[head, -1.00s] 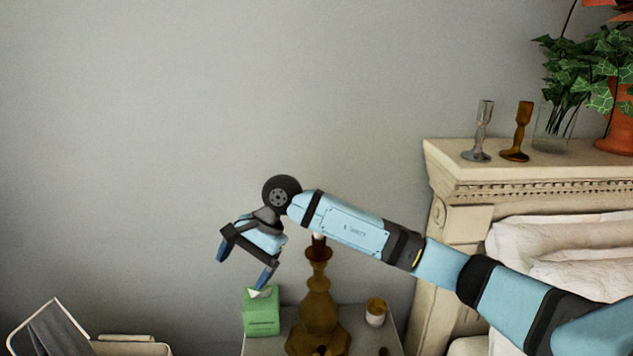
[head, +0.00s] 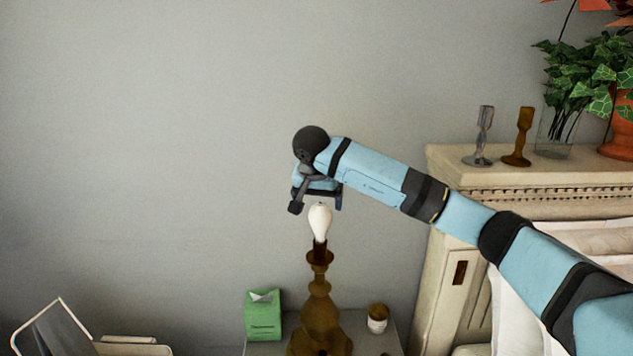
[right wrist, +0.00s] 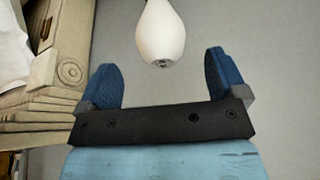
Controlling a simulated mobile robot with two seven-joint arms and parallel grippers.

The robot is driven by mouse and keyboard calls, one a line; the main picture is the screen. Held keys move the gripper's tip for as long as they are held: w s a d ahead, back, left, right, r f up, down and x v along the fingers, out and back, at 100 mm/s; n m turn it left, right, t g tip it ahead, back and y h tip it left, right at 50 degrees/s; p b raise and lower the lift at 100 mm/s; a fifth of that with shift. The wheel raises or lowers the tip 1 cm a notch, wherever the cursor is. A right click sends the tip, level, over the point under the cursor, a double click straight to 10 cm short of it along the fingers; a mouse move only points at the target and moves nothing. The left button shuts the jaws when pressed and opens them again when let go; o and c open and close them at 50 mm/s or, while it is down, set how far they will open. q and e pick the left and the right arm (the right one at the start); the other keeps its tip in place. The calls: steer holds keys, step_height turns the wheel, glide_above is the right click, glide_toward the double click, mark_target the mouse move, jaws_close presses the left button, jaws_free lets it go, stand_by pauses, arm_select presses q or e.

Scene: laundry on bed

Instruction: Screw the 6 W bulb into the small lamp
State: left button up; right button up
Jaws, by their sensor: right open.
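The small lamp (head: 321,305) is a brown turned stand on the bedside table. A white bulb (head: 320,221) stands upright at its top, wide glass end up and neck down at the dark socket. I cannot see how deep it sits, and no wattage is readable. My right gripper (head: 318,202) is just above the bulb, pointing down, open and empty. In the right wrist view, the bulb's (right wrist: 160,32) rounded end lies between the spread blue fingers, near tip level, touching neither. My left gripper is out of view.
On the bedside table (head: 385,343), a green tissue box (head: 263,316) stands left of the lamp and a small jar (head: 377,318) right of it. The bed's headboard (head: 440,205) rises at right, bearing candlesticks and plants. The wall behind is bare.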

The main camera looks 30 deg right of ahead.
mark_target(320, 216)
steer(key=p+x, duration=0.1)
steer(key=x, duration=0.5)
steer(key=shift+f, duration=0.15)
steer(key=shift+w, duration=0.1)
steer(key=c, duration=1)
steer(key=shift+m+p, duration=0.35)
steer(key=shift+m, duration=0.35)
steer(key=shift+m+g+h, duration=0.3)
steer(key=shift+m+h, duration=0.1)
steer(key=shift+m, duration=0.6)
